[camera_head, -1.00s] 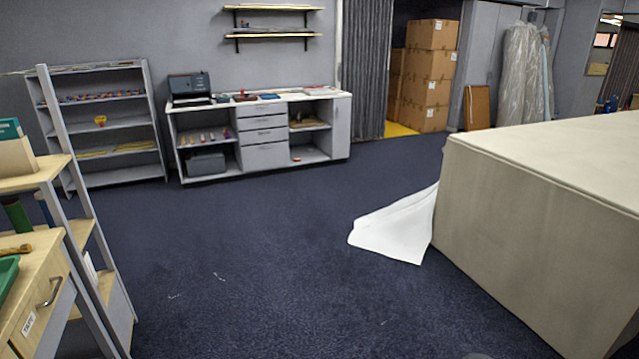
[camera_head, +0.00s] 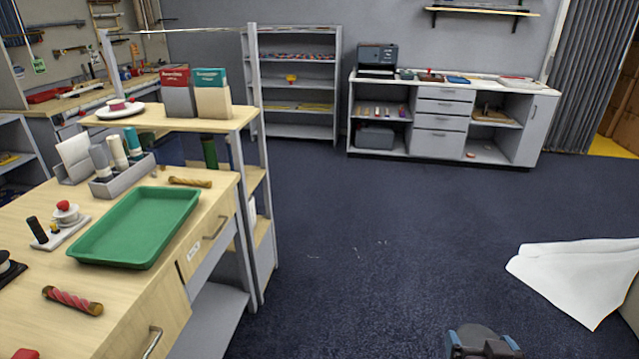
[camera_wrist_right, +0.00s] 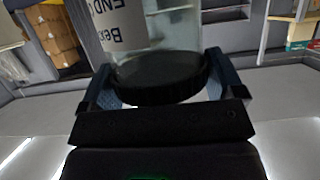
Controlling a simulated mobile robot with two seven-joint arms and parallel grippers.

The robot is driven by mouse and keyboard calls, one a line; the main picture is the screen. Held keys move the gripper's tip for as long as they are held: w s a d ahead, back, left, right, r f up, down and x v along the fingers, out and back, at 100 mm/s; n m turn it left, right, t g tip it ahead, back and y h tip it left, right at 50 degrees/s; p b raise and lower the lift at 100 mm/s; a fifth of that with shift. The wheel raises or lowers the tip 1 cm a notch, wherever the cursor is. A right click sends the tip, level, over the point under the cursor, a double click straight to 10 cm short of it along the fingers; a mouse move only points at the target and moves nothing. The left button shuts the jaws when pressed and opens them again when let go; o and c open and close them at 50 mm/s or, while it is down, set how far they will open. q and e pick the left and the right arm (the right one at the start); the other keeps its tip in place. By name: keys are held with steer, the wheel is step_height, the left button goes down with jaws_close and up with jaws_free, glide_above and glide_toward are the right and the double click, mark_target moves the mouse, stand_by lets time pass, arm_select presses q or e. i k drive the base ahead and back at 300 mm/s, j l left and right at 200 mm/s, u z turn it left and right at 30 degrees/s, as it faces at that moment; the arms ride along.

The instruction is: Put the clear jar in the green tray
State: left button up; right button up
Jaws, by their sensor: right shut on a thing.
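The green tray (camera_head: 137,228) lies empty on the wooden workbench at the left of the head view. My right gripper (camera_head: 482,342) shows at the bottom edge of the head view, over the carpet, well to the right of the tray. In the right wrist view, its blue-padded fingers (camera_wrist_right: 170,82) are shut on the clear jar (camera_wrist_right: 172,38), around its black lid (camera_wrist_right: 160,76). The jar has a white label with black print. Its body is not clearly seen in the head view. My left gripper is out of view.
A striped roll (camera_head: 72,300), a wooden-handled tool (camera_head: 190,182) and a grey holder with bottles (camera_head: 122,178) lie around the tray.

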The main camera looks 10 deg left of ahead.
mark_target(144, 210)
steer(key=i+u, duration=0.25)
steer(key=u, duration=0.2)
steer(key=i+l+u, duration=0.2)
steer(key=u, duration=0.25)
steer(key=i+l+u, duration=0.2)
steer(key=u, duration=0.25)
steer(key=i+l+u, duration=0.15)
steer(key=u, duration=0.3)
steer(key=i+l+u, duration=0.15)
steer(key=l+u, duration=0.2)
steer(key=i+l+u, duration=0.1)
steer(key=l+u, duration=0.2)
steer(key=l, duration=0.25)
steer(key=i+l+u, duration=0.1)
steer(key=l+u, duration=0.25)
steer(key=l, duration=0.1)
